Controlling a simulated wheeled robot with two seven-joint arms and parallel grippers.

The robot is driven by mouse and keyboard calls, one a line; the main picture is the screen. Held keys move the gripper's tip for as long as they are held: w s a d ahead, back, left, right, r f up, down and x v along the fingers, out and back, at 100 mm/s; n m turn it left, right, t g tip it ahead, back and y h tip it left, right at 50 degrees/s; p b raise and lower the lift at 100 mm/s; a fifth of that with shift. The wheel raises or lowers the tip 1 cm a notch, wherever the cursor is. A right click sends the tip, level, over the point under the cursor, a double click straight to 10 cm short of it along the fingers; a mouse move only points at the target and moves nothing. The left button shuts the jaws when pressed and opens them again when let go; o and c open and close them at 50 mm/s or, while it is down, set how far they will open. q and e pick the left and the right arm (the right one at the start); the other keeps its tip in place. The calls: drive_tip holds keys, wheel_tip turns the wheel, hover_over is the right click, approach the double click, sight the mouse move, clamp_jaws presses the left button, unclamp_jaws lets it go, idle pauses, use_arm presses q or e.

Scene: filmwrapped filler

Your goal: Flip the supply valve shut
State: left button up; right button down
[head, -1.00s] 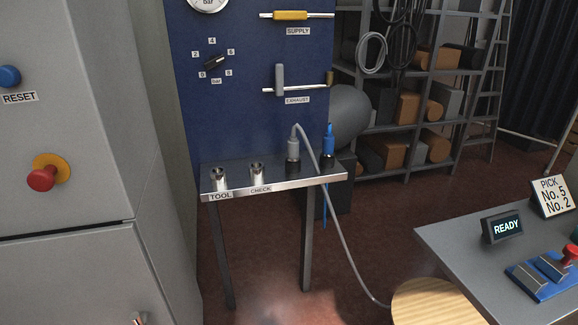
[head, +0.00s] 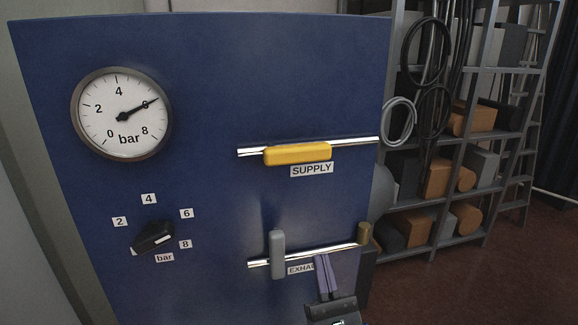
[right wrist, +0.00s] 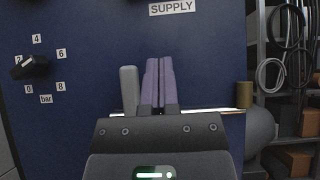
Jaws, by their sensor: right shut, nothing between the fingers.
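The supply valve is a yellow lever (head: 298,154) lying along a shiny horizontal pipe on the blue panel, above the SUPPLY label (head: 311,170). In the right wrist view only the SUPPLY label (right wrist: 172,8) shows, at the top edge. The exhaust valve's grey lever (head: 277,254) stands upright, across its own pipe, lower on the panel. My right gripper (head: 322,262) is in front of the panel near the EXHAUST label, below the yellow lever and apart from it. Its purple fingers (right wrist: 159,62) are together and empty. My left gripper is not seen.
The round gauge (head: 121,112) has its needle near 6 bar. A black selector knob (head: 153,237) sits below it. Shelves with boxes and hoses (head: 450,150) stand to the right, behind the panel.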

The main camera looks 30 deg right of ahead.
sight(298, 154)
drive_tip(key=p+x, duration=0.1)
drive_tip(key=x, duration=0.2)
drive_tip(key=p+x, duration=0.1)
drive_tip(key=x, duration=0.3)
drive_tip(key=p+x, duration=0.2)
drive_tip(key=x, duration=0.1)
drive_tip(key=shift+s+r, duration=0.1)
drive_tip(key=shift+r, duration=0.5)
wheel_tip(298, 154, up, 3)
drive_tip(key=shift+s+f+p, duration=0.1)
drive_tip(key=shift+f+p, duration=0.05)
drive_tip(key=shift+p, duration=1)
drive_tip(key=shift+r, duration=0.35)
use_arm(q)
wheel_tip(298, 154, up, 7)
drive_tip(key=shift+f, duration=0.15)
